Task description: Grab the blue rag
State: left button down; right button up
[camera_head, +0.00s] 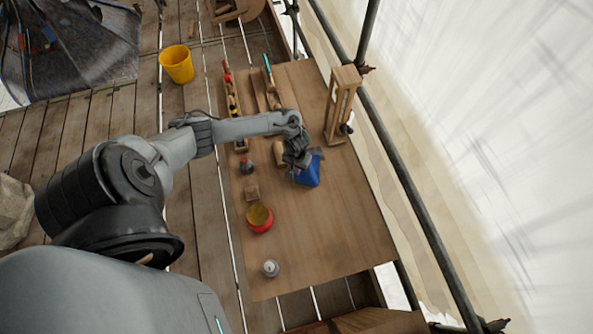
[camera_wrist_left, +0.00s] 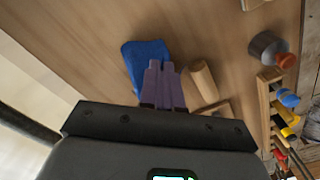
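The blue rag (camera_head: 308,175) is on the wooden table, bunched with raised folds, right under my left gripper (camera_head: 298,160). In the left wrist view the rag (camera_wrist_left: 146,56) lies at and beyond the fingertips, partly covered by them. There the fingers of my left gripper (camera_wrist_left: 161,66) are close together, and they appear shut on the rag's edge; the pinch itself is mostly hidden. I cannot tell whether the rag is lifted clear of the table. My right gripper is in neither view.
A wooden cylinder (camera_wrist_left: 203,82) is beside the fingers. A wooden lantern-like frame (camera_head: 342,105) is behind. The table's right front (camera_head: 340,230) is clear.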

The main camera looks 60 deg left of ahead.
pick_arm(q)
notch_tip(320, 180, up, 14)
jog(key=shift+f, duration=0.15)
dwell(0.3)
